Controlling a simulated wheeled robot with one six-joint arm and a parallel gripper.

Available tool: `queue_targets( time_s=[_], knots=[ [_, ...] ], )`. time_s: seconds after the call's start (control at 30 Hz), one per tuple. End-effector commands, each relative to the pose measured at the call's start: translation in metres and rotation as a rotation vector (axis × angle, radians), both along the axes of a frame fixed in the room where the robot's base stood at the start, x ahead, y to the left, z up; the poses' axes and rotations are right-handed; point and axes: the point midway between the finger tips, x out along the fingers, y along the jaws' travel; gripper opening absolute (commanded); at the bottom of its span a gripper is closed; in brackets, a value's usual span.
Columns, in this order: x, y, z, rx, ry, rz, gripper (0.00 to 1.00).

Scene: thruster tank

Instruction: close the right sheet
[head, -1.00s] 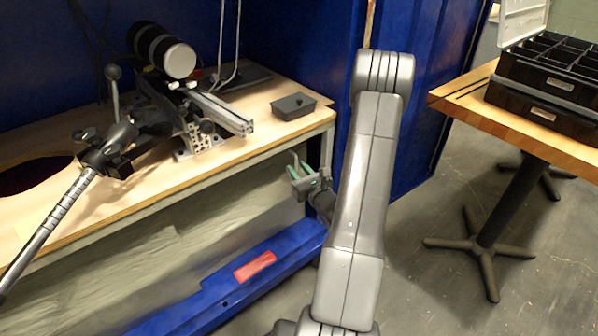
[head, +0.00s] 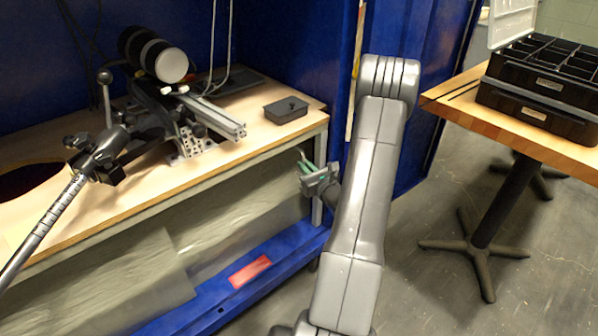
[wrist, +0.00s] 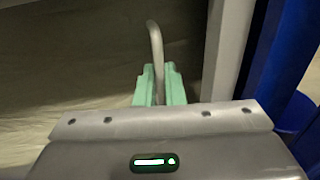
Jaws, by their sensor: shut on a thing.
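The right sheet (head: 235,215) is a pale, translucent panel under the bench top, reaching towards the bench's right leg. Its left edge meets or overlaps the left sheet (head: 105,285); which lies in front is hard to tell. My gripper (head: 306,162) is at the right end of the bench opening, just below the bench top. In the wrist view, its green fingers (wrist: 160,88) are shut on a thin, bent grey handle (wrist: 155,38) in front of the sheet surface (wrist: 70,60). The handle's lower part is hidden between the fingers.
A grey post (wrist: 227,50) and a blue wall (wrist: 280,60) stand close right of my gripper. The bench top (head: 225,160) above carries a black box (head: 286,110) and a clamp rig. A wooden table (head: 480,112) stands at the right, with open floor beneath.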

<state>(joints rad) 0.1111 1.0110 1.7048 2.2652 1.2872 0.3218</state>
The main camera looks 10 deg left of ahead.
Motion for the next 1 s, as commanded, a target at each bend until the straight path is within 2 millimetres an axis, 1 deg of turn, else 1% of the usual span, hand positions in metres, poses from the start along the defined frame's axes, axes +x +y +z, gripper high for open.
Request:
queue_targets(
  time_s=[0.03, 0.2, 0.23, 0.33, 0.6, 0.73, 0.87, 1.0],
  knots=[
    [0.003, -0.002, 0.001, 0.0, -0.001, -0.008, 0.0],
    [0.004, -0.003, 0.001, -0.001, -0.002, -0.011, 0.0],
    [0.004, -0.003, 0.001, -0.001, -0.002, -0.012, 0.11],
    [0.004, -0.003, 0.001, 0.0, -0.003, -0.012, 0.3],
    [0.002, -0.002, 0.001, -0.001, -0.002, -0.008, 0.3],
    [-0.003, -0.007, 0.001, -0.001, -0.001, -0.009, 0.3],
    [-0.019, -0.021, 0.002, 0.0, 0.001, -0.012, 0.3],
    [-0.043, -0.043, 0.003, 0.001, 0.002, -0.014, 0.3]
  ],
)
